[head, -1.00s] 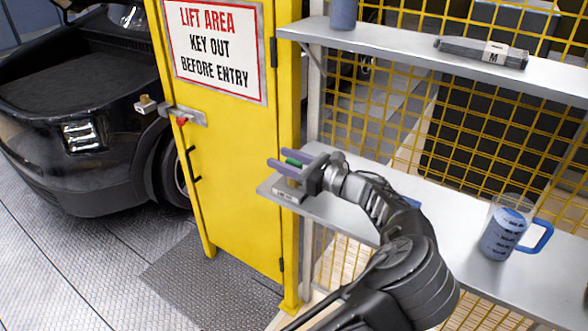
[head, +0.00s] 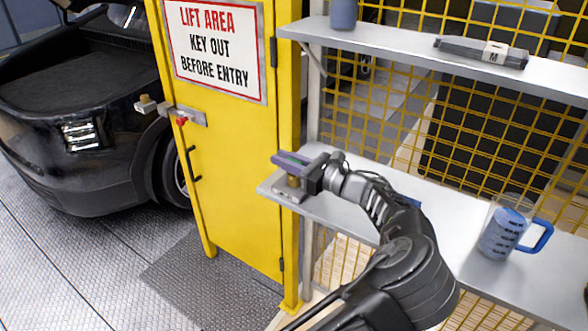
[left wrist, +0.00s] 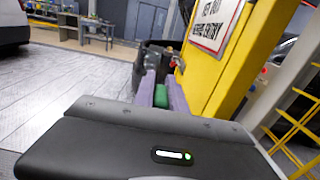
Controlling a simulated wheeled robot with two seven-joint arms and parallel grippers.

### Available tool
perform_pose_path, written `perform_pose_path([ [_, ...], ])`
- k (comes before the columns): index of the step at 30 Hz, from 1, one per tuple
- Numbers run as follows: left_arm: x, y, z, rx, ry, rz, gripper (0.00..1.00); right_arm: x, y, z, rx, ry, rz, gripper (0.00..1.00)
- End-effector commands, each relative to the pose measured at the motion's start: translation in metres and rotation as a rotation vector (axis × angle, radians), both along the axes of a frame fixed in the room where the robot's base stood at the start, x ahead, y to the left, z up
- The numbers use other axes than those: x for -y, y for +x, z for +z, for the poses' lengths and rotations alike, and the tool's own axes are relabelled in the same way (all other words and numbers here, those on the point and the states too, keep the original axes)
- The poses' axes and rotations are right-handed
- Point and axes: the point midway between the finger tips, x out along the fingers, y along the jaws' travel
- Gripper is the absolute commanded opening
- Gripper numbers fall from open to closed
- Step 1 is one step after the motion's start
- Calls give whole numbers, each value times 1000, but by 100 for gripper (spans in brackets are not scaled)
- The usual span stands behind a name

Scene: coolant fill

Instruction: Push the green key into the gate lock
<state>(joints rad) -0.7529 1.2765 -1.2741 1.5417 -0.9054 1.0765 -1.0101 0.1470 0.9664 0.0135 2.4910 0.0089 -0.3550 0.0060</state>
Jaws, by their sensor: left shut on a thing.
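The green key (left wrist: 161,95) shows in the left wrist view between the purple fingers of my left gripper (head: 288,158). The fingers are shut on it, and little of it shows in the head view. Below them, a brass piece on a small grey base (head: 290,194) stands at the near left corner of the lower shelf. I cannot tell whether the key still sits in this piece. The gate lock (head: 192,116) is a grey plate with a red piece on the yellow gate (head: 237,160), left of my gripper. My right gripper is not in view.
A brass-tipped piece (head: 147,105) sticks out left of the gate. A blue measuring jug (head: 499,232) stands on the lower shelf (head: 440,223). The upper shelf holds a dark packet (head: 470,52) and a blue container (head: 343,13). A black car (head: 75,160) stands behind the gate.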

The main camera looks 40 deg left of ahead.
Motion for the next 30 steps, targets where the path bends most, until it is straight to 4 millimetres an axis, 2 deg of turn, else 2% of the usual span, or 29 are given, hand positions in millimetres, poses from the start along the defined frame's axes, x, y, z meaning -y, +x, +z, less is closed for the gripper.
perform_pose_path([
  [7,0,0,1,1,0,0,0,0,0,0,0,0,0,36],
  [11,0,0,9,3,0,-1,0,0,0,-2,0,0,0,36],
  [14,0,0,21,4,-3,0,0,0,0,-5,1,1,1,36],
  [24,0,0,85,3,-2,0,0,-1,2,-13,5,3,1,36],
  [30,0,0,100,0,0,1,0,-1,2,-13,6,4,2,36],
])
